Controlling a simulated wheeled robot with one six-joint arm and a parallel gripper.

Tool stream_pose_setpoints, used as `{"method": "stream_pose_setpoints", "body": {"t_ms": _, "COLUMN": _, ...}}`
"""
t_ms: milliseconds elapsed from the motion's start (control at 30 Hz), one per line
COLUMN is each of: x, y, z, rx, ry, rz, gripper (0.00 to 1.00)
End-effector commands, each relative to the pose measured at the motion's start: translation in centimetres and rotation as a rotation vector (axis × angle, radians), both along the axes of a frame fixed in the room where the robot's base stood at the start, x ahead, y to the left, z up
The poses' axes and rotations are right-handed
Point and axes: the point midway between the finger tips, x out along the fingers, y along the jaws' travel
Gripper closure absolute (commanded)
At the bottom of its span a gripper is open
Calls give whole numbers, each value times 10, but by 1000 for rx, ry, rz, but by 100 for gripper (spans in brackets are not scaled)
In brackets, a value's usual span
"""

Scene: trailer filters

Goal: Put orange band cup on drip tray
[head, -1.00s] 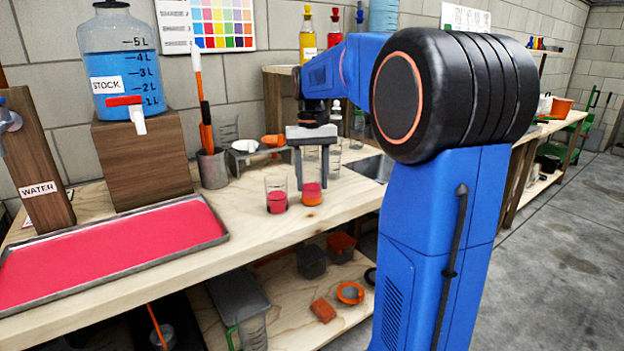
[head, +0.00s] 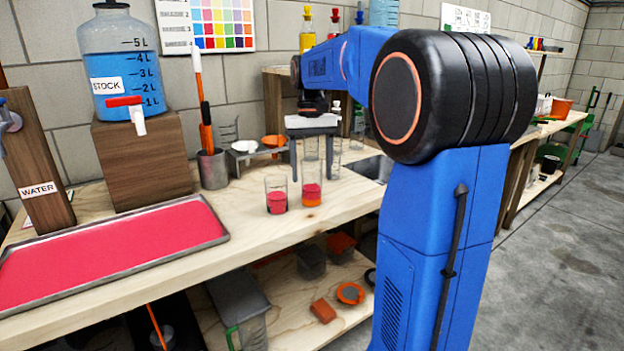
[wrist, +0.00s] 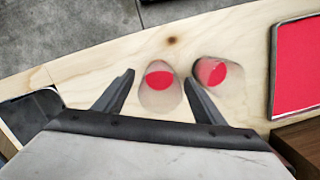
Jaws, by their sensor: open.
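The orange band cup (head: 312,196) is a clear glass with red contents and an orange band near its base. It stands upright on the wooden bench. My gripper (head: 315,170) is open and empty, behind and above this cup in the head view. In the wrist view, the cup (wrist: 159,82) lies between and beyond the fingertips (wrist: 160,77), apart from them; its band is not visible there. A wide metal tray (head: 215,217) with a flat pink-red surface, apparently the drip tray, lies on the bench at left.
A similar clear cup (head: 276,196) with red contents stands just left of the banded cup. Other clear glasses stand behind my gripper. A grey holder (head: 212,169) with tall tools and a wooden block (head: 140,160) stand behind. Bare bench separates cups and tray.

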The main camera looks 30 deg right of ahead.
Motion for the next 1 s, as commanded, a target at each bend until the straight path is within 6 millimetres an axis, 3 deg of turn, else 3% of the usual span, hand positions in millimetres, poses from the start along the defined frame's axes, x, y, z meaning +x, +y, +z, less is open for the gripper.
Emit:
{"method": "stream_pose_setpoints", "body": {"t_ms": 300, "x": 8, "y": -3, "z": 61, "rx": -1, "ry": -2, "rz": 0, "gripper": 36}}
{"method": "stream_pose_setpoints", "body": {"t_ms": 500, "x": 10, "y": -4, "z": 84, "rx": 0, "ry": -1, "rz": 0, "gripper": 36}}
{"method": "stream_pose_setpoints", "body": {"t_ms": 833, "x": 9, "y": -3, "z": 92, "rx": -1, "ry": -2, "rz": 1, "gripper": 36}}
{"method": "stream_pose_setpoints", "body": {"t_ms": 1000, "x": -9, "y": 12, "z": 87, "rx": -10, "ry": -34, "rz": 25, "gripper": 36}}
